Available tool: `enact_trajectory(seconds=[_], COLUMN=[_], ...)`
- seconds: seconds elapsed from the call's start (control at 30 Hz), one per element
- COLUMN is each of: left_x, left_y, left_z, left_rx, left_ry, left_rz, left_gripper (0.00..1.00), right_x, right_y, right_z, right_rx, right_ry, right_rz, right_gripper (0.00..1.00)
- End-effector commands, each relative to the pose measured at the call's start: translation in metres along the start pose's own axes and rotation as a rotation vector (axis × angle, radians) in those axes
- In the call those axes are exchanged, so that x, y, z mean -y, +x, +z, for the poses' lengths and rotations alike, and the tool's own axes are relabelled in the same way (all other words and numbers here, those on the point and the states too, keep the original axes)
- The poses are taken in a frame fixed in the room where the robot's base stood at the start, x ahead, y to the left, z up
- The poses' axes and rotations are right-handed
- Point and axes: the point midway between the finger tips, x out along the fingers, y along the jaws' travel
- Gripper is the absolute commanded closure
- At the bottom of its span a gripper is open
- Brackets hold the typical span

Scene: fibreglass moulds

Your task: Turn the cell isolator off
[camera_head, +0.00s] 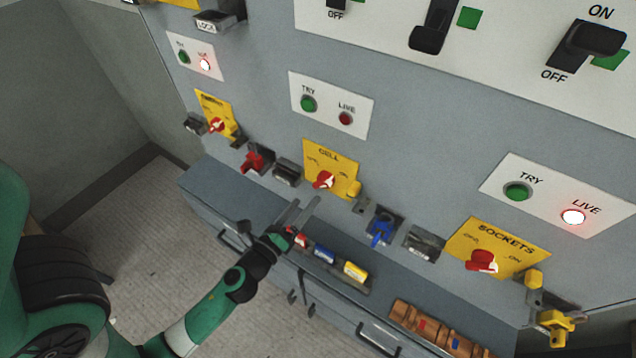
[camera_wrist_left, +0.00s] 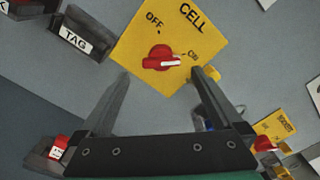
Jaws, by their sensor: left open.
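The yellow CELL isolator plate (camera_head: 331,163) is on the grey wall panel, with a red rotary knob (camera_head: 323,180) low on it. In the left wrist view the knob (camera_wrist_left: 160,58) shows a white pointer towards the ON mark; OFF is at upper left of it. My left gripper (camera_head: 307,203) is open and empty, below the CELL plate in the head view. In the left wrist view its two fingertips (camera_wrist_left: 161,74) are spread to either side of the knob, apart from it. My right gripper is not in view.
Above CELL is a TRY/LIVE plate (camera_head: 333,104) with an unlit red lamp. The SOCKETS isolator (camera_head: 495,247) is to the right, its LIVE lamp (camera_head: 573,217) lit. A TAG box (camera_head: 287,171), a blue lock (camera_head: 381,229) and a ledge with small coloured padlocks (camera_head: 324,253) are close by.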

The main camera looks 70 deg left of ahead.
Motion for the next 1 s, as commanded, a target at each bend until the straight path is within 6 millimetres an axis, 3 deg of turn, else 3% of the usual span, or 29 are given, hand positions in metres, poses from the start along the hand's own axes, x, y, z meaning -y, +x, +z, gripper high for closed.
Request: enact_trajectory(seconds=[0.1, 0.3, 0.67, 1.0], left_x=[0.003, 0.001, 0.0, 0.001], left_y=[0.03, 0.063, 0.072, 0.072], left_z=[0.004, 0.001, 0.0, 0.0], left_rx=[0.003, 0.002, 0.0, 0.0], left_ry=[0.0, 0.001, 0.0, 0.0], left_rz=[-0.001, -0.001, -0.001, -0.001], left_gripper=[0.0, 0.0, 0.0, 0.59], right_x=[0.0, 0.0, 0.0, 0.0], right_y=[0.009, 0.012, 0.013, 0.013], right_z=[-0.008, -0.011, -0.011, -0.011], right_rx=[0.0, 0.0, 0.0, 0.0], right_ry=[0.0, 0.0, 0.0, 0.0], right_rz=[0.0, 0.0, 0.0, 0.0], right_gripper=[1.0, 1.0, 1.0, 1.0])
